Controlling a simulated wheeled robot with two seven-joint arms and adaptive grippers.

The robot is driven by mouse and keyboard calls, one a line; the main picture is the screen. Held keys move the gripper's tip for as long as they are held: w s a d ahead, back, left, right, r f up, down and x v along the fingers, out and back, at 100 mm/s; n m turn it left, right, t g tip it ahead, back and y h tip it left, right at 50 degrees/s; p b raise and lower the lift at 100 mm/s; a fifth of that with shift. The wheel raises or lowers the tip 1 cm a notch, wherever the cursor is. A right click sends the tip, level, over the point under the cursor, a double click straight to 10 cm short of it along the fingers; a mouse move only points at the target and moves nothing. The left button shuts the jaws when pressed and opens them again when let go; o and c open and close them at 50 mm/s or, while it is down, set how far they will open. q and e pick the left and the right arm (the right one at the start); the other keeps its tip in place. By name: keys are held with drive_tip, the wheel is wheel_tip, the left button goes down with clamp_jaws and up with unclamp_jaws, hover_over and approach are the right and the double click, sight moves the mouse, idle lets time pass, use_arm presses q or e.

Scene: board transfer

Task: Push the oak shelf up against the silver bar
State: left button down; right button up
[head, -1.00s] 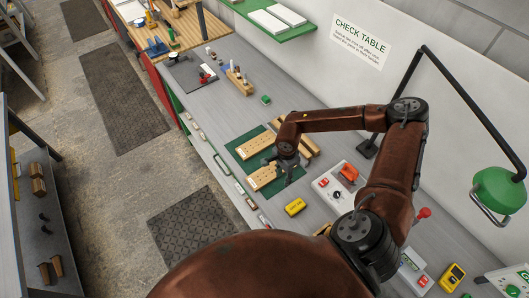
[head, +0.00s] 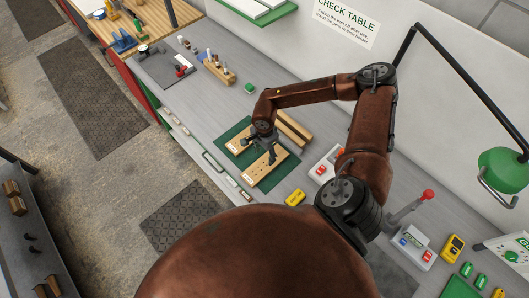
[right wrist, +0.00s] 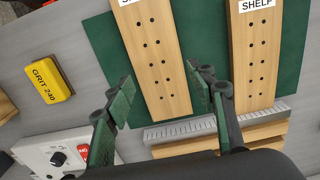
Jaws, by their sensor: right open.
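In the right wrist view, the right board (right wrist: 254,60) reads SHELF; the label of the left board (right wrist: 157,60) is cut off. I cannot tell by wood which is oak. The silver bar (right wrist: 180,131) lies just beyond their near ends, with a small gap to the left board. My right gripper (head: 266,155) is open and empty above the boards, its fingers (right wrist: 160,92) on either side of the left board's end. My left gripper is not in view.
Wooden rails (head: 293,129) lie behind the bar. A yellow GRIT 240 block (right wrist: 49,81) and a white control box (right wrist: 62,151) stand beside the mat. A tool block (head: 217,68) and a green lamp (head: 502,170) are farther off.

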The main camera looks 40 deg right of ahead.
sight(265, 164)
drive_tip(key=o, duration=0.3)
drive_tip(key=shift+s+d+f+p, duration=0.1)
drive_tip(key=shift+s+f+p, duration=0.1)
drive_tip(key=shift+f, duration=0.4)
drive_tip(key=shift+s+f+p, duration=0.1)
drive_tip(key=shift+s+f, duration=0.1)
drive_tip(key=shift+f, duration=0.35)
drive_tip(key=o, duration=0.4)
drive_tip(key=f, duration=0.3)
drive_tip(key=shift+w+f+p, duration=0.2)
drive_tip(key=shift+p, duration=0.1)
drive_tip(key=shift+c, duration=0.2)
drive_tip(key=shift+f, duration=0.3)
drive_tip(key=shift+s+f, duration=0.1)
drive_tip(key=shift+f, duration=0.1)
drive_tip(key=c, duration=1.4)
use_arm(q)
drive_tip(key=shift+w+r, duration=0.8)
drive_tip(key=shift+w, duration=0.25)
